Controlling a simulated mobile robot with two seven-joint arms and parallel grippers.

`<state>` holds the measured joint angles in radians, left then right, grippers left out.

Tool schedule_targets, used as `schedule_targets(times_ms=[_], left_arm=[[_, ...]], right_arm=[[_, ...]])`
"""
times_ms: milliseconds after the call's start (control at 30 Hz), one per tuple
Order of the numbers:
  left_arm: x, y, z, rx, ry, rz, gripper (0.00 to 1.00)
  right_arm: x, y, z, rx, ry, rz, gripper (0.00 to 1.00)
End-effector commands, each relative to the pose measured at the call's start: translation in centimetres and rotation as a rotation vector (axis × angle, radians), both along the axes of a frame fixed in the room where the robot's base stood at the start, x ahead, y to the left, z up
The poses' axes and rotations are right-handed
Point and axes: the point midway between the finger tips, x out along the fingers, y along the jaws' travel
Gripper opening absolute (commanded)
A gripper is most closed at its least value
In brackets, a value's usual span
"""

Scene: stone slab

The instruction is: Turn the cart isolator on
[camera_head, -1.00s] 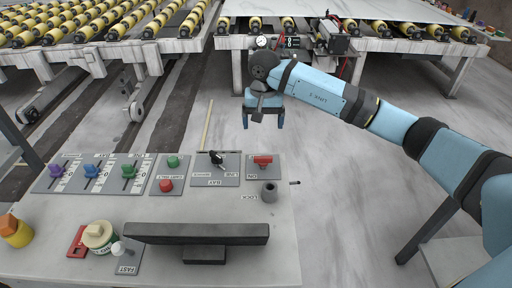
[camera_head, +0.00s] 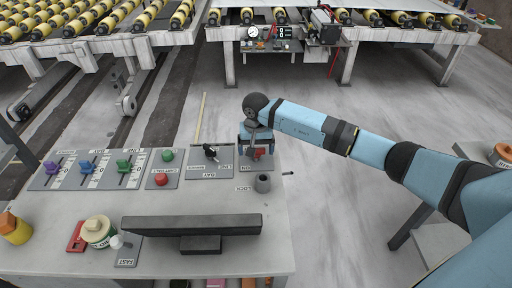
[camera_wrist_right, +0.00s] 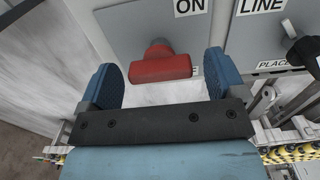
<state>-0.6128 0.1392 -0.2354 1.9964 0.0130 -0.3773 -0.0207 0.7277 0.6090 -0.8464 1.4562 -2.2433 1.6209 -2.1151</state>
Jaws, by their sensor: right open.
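The cart isolator is a red handle (camera_head: 259,154) on a grey plate at the right end of the console. In the right wrist view the red handle (camera_wrist_right: 160,68) is a bar on a round red hub, lying roughly crosswise. An ON label (camera_wrist_right: 190,8) is on its plate, and part of another label shows at the handle's right end. My right gripper (camera_head: 257,142) is just over the isolator and partly hides it. Its blue fingers are open, one on each side of the handle, with visible gaps. Contact does not show. My left gripper is not in view.
A grey plate with a black switch (camera_head: 211,152) is just left of the isolator. A dark bar (camera_head: 192,225) runs along the console front. Red and green buttons and colored levers are farther left.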

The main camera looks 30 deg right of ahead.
Motion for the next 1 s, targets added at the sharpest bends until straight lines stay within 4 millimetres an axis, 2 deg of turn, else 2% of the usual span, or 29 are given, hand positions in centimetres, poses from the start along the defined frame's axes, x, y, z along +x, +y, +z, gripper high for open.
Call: schedule_targets(times_ms=[167, 400, 767, 1000], left_arm=[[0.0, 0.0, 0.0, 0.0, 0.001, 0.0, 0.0], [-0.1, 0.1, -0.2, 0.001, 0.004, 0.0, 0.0], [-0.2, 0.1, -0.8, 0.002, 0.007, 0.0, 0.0], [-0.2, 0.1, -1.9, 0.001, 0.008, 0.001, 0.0]], right_arm=[[0.0, 0.0, 0.0, 0.0, 0.0, 0.0, 0.89], [0.0, 0.0, 0.0, 0.0, 0.0, 0.0, 0.4], [0.0, -0.1, -0.1, -0.002, 0.0, -0.051, 0.4], [0.0, -0.1, -0.2, -0.001, 0.0, -0.201, 0.4]])
